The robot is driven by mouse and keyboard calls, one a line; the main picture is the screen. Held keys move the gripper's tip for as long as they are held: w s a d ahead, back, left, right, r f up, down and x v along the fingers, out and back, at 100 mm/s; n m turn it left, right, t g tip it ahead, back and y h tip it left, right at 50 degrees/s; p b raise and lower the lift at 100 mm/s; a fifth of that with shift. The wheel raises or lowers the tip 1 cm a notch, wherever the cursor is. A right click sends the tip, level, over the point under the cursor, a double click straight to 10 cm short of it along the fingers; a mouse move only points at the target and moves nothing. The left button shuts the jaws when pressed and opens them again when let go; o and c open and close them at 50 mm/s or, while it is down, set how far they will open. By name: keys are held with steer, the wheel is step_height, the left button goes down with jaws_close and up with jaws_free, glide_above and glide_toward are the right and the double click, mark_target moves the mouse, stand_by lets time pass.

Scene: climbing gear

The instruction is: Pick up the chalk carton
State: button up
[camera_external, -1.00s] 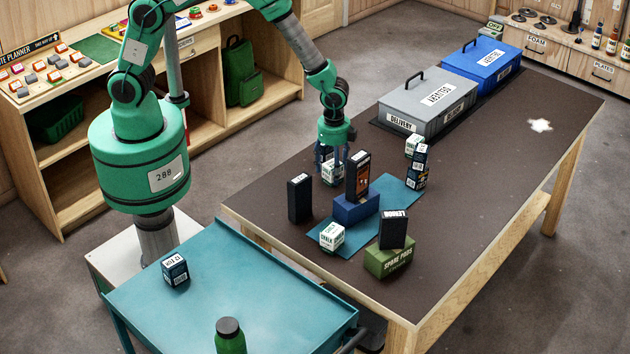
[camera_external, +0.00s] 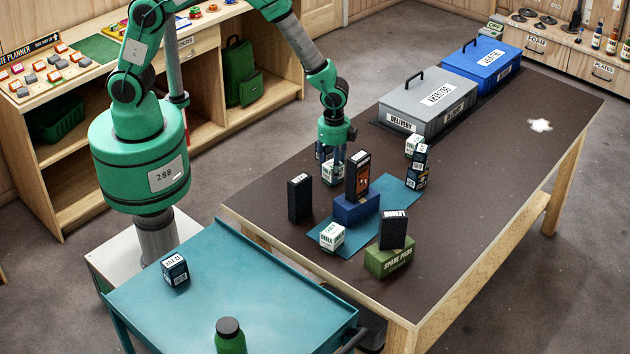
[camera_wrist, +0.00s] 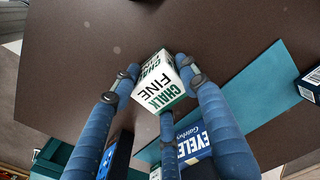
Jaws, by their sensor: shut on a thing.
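A white chalk carton with green edges and "CHALK FINE" lettering (camera_wrist: 158,84) sits between the blue padded fingers of my gripper (camera_wrist: 157,74) in the wrist view. The fingers are shut on its sides. In the external view my gripper (camera_external: 333,158) points down at the far left part of the dark table, around this carton (camera_external: 328,174), which is partly hidden by the fingers. I cannot tell whether it touches the table.
A dark upright box (camera_external: 358,172) on a blue box (camera_external: 350,211) stands close to the right of my gripper. Another dark box (camera_external: 300,198) stands front left. A black box (camera_external: 393,229) rests on a green one (camera_external: 388,260).

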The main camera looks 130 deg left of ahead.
steer(key=shift+r, duration=0.15)
steer(key=shift+r, duration=0.55)
step_height(320, 180, up, 2)
steer(key=shift+r+p, duration=0.1)
steer(key=shift+p, duration=0.35)
steer(key=s+d+p, duration=0.1)
steer(key=s+d, duration=0.3)
steer(key=s, duration=0.2)
steer(key=s+d+r, duration=0.1)
steer(key=s+d, duration=0.3)
steer(key=s, duration=0.3)
steer(key=shift+s+d+r+p, duration=0.2)
steer(key=shift+d+p, duration=0.15)
steer(key=shift+d, duration=0.05)
steer(key=shift+r, duration=0.1)
